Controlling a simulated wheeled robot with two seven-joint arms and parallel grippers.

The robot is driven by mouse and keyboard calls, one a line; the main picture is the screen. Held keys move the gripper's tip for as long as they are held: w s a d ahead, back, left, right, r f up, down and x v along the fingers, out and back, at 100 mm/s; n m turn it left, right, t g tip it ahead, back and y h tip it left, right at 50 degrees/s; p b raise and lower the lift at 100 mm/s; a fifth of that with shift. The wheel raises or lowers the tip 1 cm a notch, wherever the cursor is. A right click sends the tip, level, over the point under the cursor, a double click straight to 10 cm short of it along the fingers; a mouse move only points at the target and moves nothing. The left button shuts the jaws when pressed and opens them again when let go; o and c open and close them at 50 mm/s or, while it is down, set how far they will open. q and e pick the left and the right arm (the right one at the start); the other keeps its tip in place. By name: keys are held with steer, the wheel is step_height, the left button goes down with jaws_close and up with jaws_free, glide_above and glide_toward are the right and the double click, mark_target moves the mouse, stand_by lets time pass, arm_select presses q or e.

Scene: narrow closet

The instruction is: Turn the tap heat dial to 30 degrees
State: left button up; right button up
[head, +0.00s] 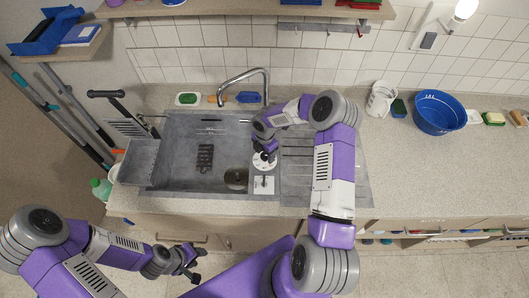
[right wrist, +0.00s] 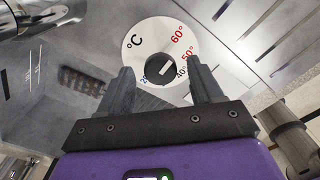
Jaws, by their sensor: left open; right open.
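The 30 mark is not readable. The dial (head: 264,168) also shows at the sink's front middle in the head view. My right gripper (right wrist: 160,72) is open, its fingertips on either side of the knob in the picture; contact is not visible. My left gripper (head: 190,266) is open and empty, low in front of the counter.
A grey sink (head: 190,150) with a curved tap (head: 248,74) lies left of and behind the dial. A green bottle (head: 101,189) stands left of the sink.

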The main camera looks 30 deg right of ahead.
steer(key=shift+s+f, duration=0.1)
steer(key=shift+f, duration=0.15)
